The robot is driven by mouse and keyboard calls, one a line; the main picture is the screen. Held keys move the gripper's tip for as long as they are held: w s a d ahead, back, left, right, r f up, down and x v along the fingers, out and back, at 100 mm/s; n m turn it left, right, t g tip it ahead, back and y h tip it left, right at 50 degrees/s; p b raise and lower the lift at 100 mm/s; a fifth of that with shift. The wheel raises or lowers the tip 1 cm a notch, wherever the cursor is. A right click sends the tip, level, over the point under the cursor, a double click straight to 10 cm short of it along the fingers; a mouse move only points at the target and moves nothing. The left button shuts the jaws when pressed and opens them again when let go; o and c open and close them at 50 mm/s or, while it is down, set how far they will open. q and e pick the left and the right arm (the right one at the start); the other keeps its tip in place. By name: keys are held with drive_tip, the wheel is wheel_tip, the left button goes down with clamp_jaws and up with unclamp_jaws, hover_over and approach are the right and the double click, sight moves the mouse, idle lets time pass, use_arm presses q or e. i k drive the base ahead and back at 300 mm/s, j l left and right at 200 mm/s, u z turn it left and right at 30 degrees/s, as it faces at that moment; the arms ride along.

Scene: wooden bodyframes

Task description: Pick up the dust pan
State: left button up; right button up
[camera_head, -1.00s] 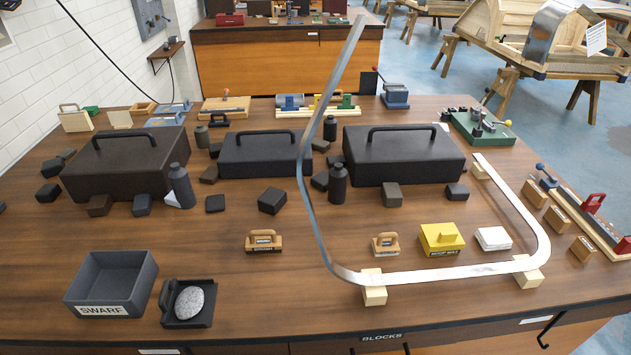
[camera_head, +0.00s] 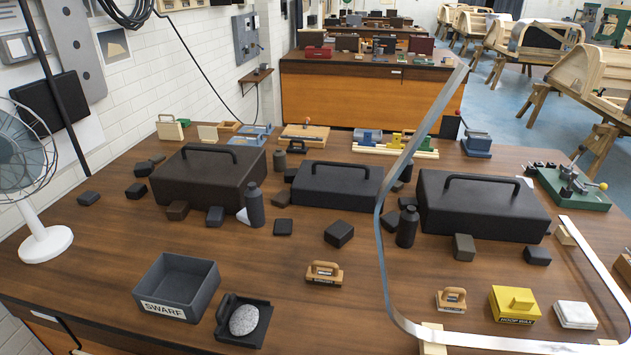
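A small black, shallow, open-topped pan (camera_head: 258,337) sits near the front edge of the workbench, at the lower left middle of the head view. It looks like the dust pan. A grey speckled, rounded stone-like object (camera_head: 244,320) lies in it. A grey open box labelled SWARF (camera_head: 170,309) stands just left of the pan. Neither of my grippers shows in the head view, and nothing is touching the pan from above.
Three dark toolcases (camera_head: 205,183) stand in a row with black bottles (camera_head: 255,205) and small dark blocks around them. A white fan (camera_head: 45,243) stands at the left. A tall bent metal strip (camera_head: 379,225) rises at right. Bare bench lies behind the pan.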

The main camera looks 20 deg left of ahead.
sight(245, 321)
drive_tip(key=u, duration=1.25)
